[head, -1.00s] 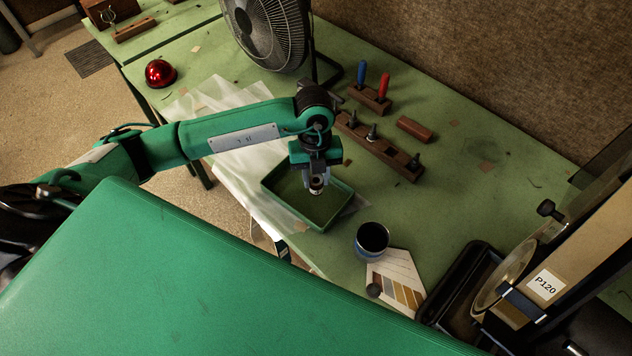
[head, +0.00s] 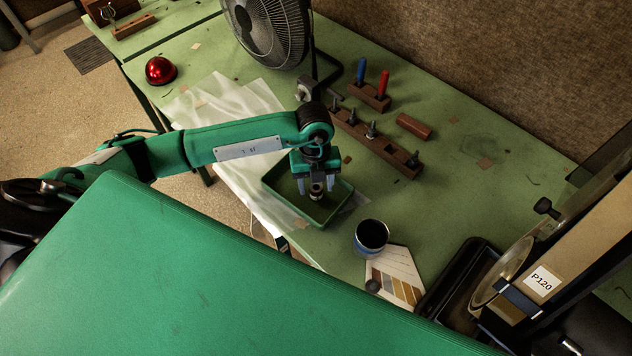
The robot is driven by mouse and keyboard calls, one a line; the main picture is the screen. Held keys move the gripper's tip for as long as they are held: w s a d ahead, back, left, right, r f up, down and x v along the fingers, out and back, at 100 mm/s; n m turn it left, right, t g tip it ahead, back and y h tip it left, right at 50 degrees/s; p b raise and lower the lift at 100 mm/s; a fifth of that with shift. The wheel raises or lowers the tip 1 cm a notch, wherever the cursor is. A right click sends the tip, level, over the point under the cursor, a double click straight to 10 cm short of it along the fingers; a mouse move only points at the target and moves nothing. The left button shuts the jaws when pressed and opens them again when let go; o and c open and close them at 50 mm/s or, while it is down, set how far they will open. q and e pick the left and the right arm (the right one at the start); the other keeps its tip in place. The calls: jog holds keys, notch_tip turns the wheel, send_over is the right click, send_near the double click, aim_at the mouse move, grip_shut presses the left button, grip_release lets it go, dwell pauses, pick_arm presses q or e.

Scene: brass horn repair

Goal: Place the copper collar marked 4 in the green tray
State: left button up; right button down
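The green tray (head: 334,212) sits near the table's front edge, partly on a pale translucent sheet. My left gripper (head: 316,186) is over the tray, pointing down, with its two fingers spread apart. A small metallic collar (head: 316,192) is between and just below the fingertips, within the tray's outline. It seems to rest on the tray floor, with a gap to each finger. Its mark is too small to read. My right gripper is out of view.
A dark-topped can (head: 371,236) and a colour card (head: 398,276) stand right of the tray. Behind are a wooden peg rack (head: 352,131), a holder with blue and red handles (head: 370,97) and a fan (head: 265,32). The table's right-centre is clear.

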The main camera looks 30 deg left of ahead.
pick_arm(q)
jog(key=shift+r, duration=0.25)
notch_tip(320, 180, up, 12)
jog(key=w+b, duration=0.1)
jog(key=b, duration=0.2)
jog(key=shift+a+b, duration=0.4)
jog(key=shift+f, duration=0.2)
